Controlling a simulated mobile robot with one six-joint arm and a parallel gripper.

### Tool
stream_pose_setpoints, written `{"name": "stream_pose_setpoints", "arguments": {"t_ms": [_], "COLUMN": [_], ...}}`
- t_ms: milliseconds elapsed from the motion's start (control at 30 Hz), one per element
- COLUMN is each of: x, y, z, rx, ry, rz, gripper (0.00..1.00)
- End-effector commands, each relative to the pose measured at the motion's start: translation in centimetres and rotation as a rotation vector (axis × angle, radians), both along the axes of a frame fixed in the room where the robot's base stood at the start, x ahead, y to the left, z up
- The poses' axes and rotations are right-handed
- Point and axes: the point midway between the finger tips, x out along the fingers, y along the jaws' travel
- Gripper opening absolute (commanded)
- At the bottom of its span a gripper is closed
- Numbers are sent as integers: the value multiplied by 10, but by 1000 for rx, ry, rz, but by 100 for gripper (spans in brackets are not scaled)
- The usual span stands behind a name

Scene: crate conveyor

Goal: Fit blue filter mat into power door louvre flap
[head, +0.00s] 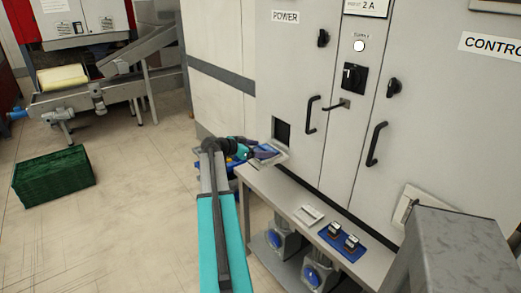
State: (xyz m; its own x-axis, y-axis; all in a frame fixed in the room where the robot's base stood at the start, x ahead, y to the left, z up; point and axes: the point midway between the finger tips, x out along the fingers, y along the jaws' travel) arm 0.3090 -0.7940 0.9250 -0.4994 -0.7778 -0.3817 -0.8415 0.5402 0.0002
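The POWER door (285,60) is shut, and a dark square opening (282,131) shows low on it. Just below and left of it, a pale tilted frame (272,150), seemingly the louvre flap, stands out from the door. A bluish surface shows within that frame. It may be the blue filter mat, but it is too small and covered to be sure. My gripper (262,154) is at the frame, overlapping it in the picture. I cannot tell whether its fingers are open, shut or touching anything.
A grey shelf (262,187) runs below the cabinet doors. On it are a pale flat plate (309,215) and a blue pad (341,246) with two small dark parts. Door handles (311,114) stick out. A green crate (53,178) sits on open floor at left, near a conveyor.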

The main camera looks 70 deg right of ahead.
Motion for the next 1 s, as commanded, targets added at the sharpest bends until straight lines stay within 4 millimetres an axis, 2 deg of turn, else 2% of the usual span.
{"name": "stream_pose_setpoints", "arguments": {"t_ms": [600,1000], "x": [0,30], "y": [1,48], "z": [16,34], "rx": [0,-1], "ry": [1,0], "rz": [-2,2], "gripper": [90,90]}}
